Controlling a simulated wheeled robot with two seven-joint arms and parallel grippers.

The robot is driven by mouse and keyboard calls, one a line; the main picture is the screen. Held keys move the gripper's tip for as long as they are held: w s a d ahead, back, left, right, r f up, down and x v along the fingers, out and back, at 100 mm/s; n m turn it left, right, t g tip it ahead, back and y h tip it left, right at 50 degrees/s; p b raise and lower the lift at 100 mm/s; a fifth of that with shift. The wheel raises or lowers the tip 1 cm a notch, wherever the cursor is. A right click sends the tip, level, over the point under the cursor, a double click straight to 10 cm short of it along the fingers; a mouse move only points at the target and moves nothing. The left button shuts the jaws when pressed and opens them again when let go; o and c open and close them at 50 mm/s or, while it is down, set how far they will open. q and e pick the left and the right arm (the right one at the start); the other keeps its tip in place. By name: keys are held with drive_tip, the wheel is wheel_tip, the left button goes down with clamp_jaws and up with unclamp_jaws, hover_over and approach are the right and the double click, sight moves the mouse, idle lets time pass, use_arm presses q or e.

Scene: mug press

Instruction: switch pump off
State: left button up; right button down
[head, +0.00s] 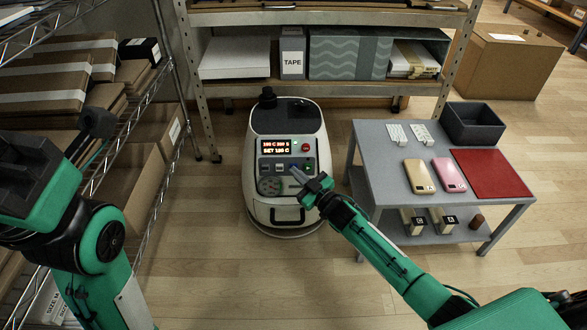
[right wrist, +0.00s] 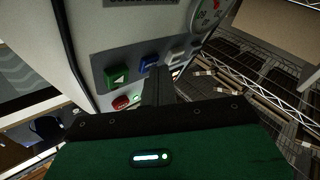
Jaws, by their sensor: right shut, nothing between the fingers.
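The press machine (head: 288,135) is a white and dark unit with a lit display (head: 276,146) and a control panel. In the right wrist view the panel carries a green button (right wrist: 116,76), a blue rocker switch (right wrist: 148,62), a pale switch (right wrist: 176,56), a red button (right wrist: 124,102) and a round gauge (right wrist: 206,16). I cannot read which one is the pump's. My right gripper (head: 296,173) is shut and empty at the panel. Its fingers (right wrist: 156,84) cover the area just beside the blue switch; contact is unclear. My left gripper (head: 97,122) is raised at the left, its fingers unclear.
A grey table (head: 370,140) stands right of the machine with two phone-like items, a red mat (head: 490,173) and a dark bin (head: 472,123). A shelf with boxes (head: 350,55) stands behind, and a wire rack (head: 160,110) is at left. The floor in front is clear.

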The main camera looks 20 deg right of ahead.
drive_tip(key=shift+s+a+r+p, duration=0.15)
drive_tip(key=shift+s+p, duration=0.3)
drive_tip(key=shift+s+a+r+p, duration=0.1)
drive_tip(key=shift+s+p, duration=0.35)
drive_tip(key=s+p, duration=0.1)
drive_tip(key=s, duration=0.1)
drive_tip(key=s+a+r+p, duration=0.1)
drive_tip(key=p, duration=0.1)
drive_tip(key=s+p, duration=0.1)
drive_tip(key=s, duration=0.1)
drive_tip(key=shift+s+a+r, duration=0.2)
drive_tip(key=shift+s+a, duration=0.1)
